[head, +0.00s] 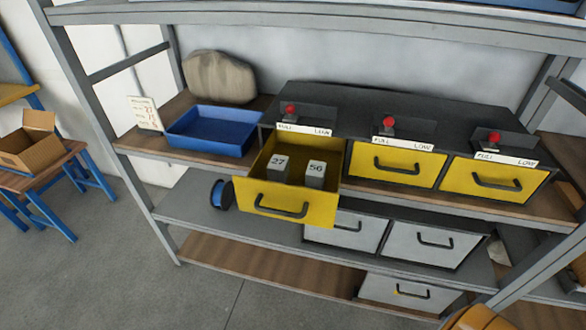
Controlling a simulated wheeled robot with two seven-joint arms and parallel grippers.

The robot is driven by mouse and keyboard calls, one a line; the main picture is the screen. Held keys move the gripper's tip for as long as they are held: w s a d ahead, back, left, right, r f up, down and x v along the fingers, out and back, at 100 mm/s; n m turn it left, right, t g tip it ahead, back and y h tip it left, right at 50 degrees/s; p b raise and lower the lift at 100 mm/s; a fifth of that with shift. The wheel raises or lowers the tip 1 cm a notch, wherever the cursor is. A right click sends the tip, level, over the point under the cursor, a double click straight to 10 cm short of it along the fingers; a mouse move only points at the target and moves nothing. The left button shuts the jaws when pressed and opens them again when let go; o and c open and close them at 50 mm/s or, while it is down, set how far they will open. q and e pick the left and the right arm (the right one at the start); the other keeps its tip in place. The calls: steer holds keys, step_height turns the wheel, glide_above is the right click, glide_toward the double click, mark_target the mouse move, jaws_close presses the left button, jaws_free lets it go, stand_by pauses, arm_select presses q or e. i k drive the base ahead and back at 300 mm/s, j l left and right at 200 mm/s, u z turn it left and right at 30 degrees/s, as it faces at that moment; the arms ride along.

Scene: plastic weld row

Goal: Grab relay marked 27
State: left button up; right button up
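The relay marked 27 (277,171) is a small grey block with its number on the top face. It stands in the left part of an open yellow drawer (285,204), pulled out from the left end of a dark cabinet. A similar grey relay marked 56 (315,174) stands to its right in the same drawer, with a gap between them. Neither of my grippers can be made out in the head view.
Two yellow drawers (395,165) to the right are shut. Left of the open drawer are a blue tray (213,130), a card (146,114) and a brown sack (220,76). White drawers (432,243) sit below. Shelf posts (98,110) flank the unit. A cardboard box (30,150) stands on a side table.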

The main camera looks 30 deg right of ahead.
mark_target(277, 170)
steer(key=l+z, duration=0.4)
steer(key=i+l+z, duration=0.15)
steer(key=z, duration=0.3)
